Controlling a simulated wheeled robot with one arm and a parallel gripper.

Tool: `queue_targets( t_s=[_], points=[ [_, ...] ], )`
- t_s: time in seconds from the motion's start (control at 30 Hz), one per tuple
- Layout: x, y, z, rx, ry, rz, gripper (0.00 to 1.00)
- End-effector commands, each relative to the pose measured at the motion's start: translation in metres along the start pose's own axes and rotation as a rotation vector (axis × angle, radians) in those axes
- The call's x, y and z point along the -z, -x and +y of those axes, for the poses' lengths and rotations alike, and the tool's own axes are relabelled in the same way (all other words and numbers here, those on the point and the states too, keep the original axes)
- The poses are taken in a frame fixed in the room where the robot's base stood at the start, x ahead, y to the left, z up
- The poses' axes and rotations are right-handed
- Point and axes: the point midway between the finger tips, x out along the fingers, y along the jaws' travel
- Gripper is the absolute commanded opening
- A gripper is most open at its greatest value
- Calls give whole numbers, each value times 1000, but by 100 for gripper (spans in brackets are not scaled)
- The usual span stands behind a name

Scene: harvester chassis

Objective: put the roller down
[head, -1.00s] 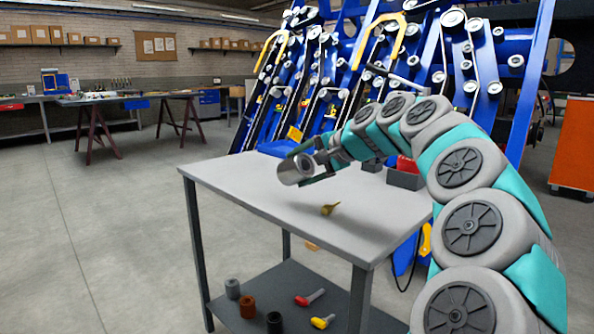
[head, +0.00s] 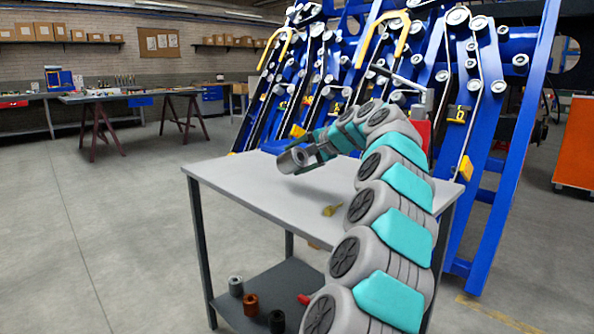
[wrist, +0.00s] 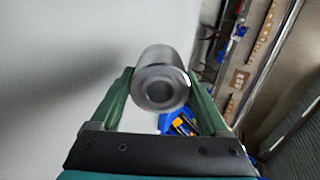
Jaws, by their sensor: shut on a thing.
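The roller (head: 293,160) is a grey metal cylinder with a hole in its end. My gripper (head: 305,155) is shut on it, near the far left part of the grey table (head: 232,184). In the wrist view the roller (wrist: 160,84) sits between the two green fingers of my gripper (wrist: 160,92), with its round end facing the camera. In the head view the roller is at or just above the table top; I cannot tell whether it touches.
A small yellow-brown piece (head: 332,209) lies on the table near its front edge. Several rollers, among them a brown one (head: 251,304), stand on the lower shelf. The blue harvester chassis (head: 490,150) rises behind the table. The table's left part is clear.

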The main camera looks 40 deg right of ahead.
Motion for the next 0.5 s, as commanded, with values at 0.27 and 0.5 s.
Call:
queue_targets(
  t_s=[0.27, 0.5],
  points=[
    [1, -5, 4, 2, 1, -1, 0],
    [1, -18, 26, 0, -1, -2, 0]
  ],
)
